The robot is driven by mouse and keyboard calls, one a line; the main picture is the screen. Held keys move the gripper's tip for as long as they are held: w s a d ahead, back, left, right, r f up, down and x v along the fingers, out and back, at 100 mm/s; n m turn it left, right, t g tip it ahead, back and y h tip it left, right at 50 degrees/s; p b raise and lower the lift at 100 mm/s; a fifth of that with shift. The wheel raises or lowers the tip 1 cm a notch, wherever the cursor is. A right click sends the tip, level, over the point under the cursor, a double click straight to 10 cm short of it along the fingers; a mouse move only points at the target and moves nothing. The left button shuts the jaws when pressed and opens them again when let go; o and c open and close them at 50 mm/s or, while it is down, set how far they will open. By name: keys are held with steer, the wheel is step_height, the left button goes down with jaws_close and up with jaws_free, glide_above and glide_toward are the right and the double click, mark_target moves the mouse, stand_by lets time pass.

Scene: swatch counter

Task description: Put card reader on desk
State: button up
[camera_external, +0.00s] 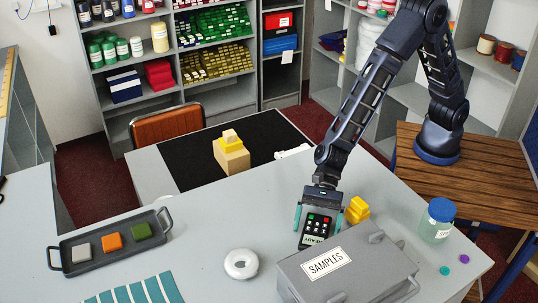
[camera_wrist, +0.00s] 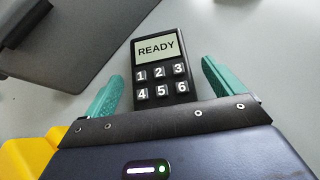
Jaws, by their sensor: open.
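The card reader (camera_external: 316,228) is a black keypad with a pale screen. It sits at the grey counter (camera_external: 200,205), close to the grey SAMPLES box. In the wrist view the card reader (camera_wrist: 160,68) shows "READY" and number keys. My gripper (camera_external: 318,215) is open, its teal fingers on either side of the reader. In the wrist view my gripper (camera_wrist: 162,88) has a visible gap between each finger and the reader; its lower end is hidden by the gripper body. A desk (camera_external: 160,178) with a black pad (camera_external: 190,160) stands behind the counter.
The SAMPLES box (camera_external: 345,265) is right beside the reader. Yellow blocks (camera_external: 357,209) and a blue-lidded jar (camera_external: 437,220) stand to the right. A white ring (camera_external: 241,264) and a tray (camera_external: 75,264) of swatches are to the left. Wooden blocks (camera_external: 232,158) stand on the pad.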

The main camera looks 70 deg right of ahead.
mark_target(317, 227)
steer(key=c, duration=1.4)
steer(key=shift+o, duration=0.2)
steer(key=shift+r, duration=0.1)
step_height(317, 227, up, 19)
steer(key=w+d+f+m+t+h, duration=0.1)
steer(key=w+d+f+m+t, duration=0.35)
steer(key=w+d, duration=0.85)
steer(key=w+d+f+m+t+h, duration=0.1)
steer(key=w+d+f+m+t, duration=0.1)
steer(key=w+d+f, duration=0.8)
steer(key=w+d+f+m+t+h, duration=0.1)
steer(key=w+d+m+h, duration=0.1)
steer(key=d, duration=1.2)
steer(key=w+d+f+m+t+h, duration=0.1)
steer(key=w+d+m+t+h, duration=0.1)
steer(key=d, duration=1.2)
steer(key=w+d+f+m+t+h, duration=0.1)
steer(key=w+d+f+m+h, duration=0.1)
steer(key=d, duration=1.2)
steer(key=shift+w+d+m, duration=0.3)
steer(key=shift+w+m, duration=0.4)
steer(key=shift+m, duration=0.35)
steer(key=shift+f, duration=0.1)
